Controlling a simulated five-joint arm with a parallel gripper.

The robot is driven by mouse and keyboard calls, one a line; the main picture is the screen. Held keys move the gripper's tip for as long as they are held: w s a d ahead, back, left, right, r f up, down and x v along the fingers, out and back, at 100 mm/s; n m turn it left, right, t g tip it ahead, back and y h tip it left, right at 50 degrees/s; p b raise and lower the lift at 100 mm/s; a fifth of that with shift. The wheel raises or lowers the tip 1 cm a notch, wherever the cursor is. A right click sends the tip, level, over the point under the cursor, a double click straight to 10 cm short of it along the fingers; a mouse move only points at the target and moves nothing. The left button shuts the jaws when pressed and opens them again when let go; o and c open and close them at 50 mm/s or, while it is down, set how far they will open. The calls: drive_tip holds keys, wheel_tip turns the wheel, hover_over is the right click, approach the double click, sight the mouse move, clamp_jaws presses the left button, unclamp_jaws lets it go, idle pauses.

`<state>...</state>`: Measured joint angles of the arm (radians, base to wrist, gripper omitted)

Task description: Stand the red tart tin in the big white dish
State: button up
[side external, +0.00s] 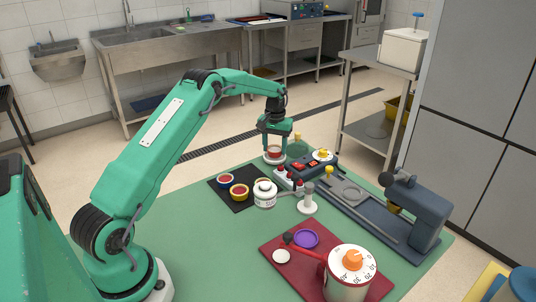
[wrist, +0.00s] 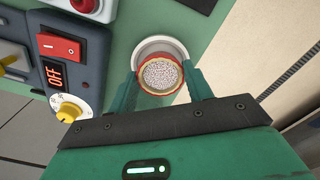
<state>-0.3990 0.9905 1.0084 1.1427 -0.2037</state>
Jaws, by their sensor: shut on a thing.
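The red tart tin (wrist: 161,76) has a round red rim and a pale speckled filling. My gripper (wrist: 162,84) is shut on it, with one green finger at each side in the wrist view. The white dish (wrist: 158,45) lies under the tin; its far rim shows beyond it and the near part is hidden. In the side view my gripper (side external: 275,145) points down at the table's far edge, with the red tin (side external: 274,150) at the white dish (side external: 273,160). The tin looks roughly level. I cannot tell whether it touches the dish's floor.
A dark control unit with red switches (side external: 298,166) and a yellow knob (wrist: 68,113) stands close beside the dish. A white jar (side external: 264,195) stands nearby. The front-left green tabletop is clear.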

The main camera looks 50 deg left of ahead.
drive_tip(key=shift+f, duration=0.6)
idle(0.5)
drive_tip(key=o, duration=0.8)
drive_tip(key=shift+r, duration=0.15)
wheel_tip(320, 180, up, 11)
idle(1.1)
drive_tip(key=shift+d, duration=0.1)
idle(0.4)
